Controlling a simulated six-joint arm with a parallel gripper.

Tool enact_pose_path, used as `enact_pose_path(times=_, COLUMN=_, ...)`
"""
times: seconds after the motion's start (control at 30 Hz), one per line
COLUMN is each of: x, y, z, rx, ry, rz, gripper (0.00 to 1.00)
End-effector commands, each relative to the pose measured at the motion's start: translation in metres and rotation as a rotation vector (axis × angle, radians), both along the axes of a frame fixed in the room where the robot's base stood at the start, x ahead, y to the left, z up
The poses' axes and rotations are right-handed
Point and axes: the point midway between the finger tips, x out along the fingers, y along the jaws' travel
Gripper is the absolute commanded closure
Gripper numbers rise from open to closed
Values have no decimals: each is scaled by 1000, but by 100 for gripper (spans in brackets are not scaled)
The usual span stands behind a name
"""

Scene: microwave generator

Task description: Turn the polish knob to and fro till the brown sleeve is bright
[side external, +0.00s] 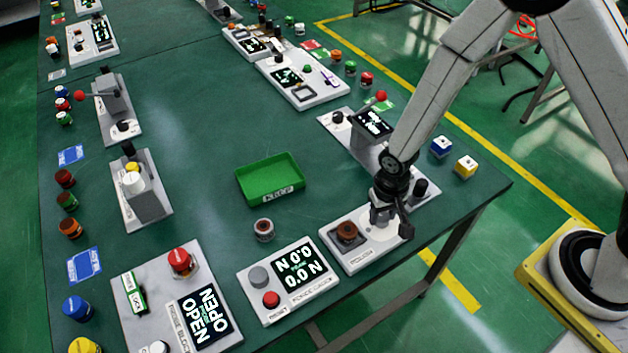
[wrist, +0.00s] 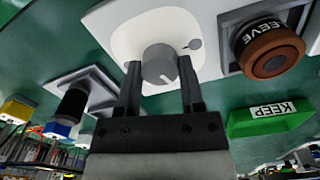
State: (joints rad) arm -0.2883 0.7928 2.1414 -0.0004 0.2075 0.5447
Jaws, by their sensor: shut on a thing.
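The polish station (side external: 352,261) is a white panel near the table's front right edge. The brown sleeve (side external: 347,230) sits upright in a dark square holder on its left part. In the wrist view the sleeve (wrist: 268,50) shows a brown, fairly dull ring with a dark band lettered SLEEVE. My gripper (side external: 380,222) is over the right part of the panel. In the wrist view its two fingers (wrist: 160,80) are shut on the grey polish knob (wrist: 159,63), one on each side. In the side view the gripper hides the knob.
A green KEEP tray (side external: 268,180) stands empty behind the station. A force gauge panel (side external: 288,280) with a display is just left. A panel with a black knob (side external: 420,187) stands close behind the gripper.

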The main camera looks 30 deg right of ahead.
Motion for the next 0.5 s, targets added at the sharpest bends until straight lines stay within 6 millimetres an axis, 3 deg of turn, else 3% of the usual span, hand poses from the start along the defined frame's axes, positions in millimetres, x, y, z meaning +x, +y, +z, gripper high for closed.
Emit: enact_pose_path(times=0.5, x=1, y=0, z=0, rx=1, ry=-1, rz=484, gripper=100)
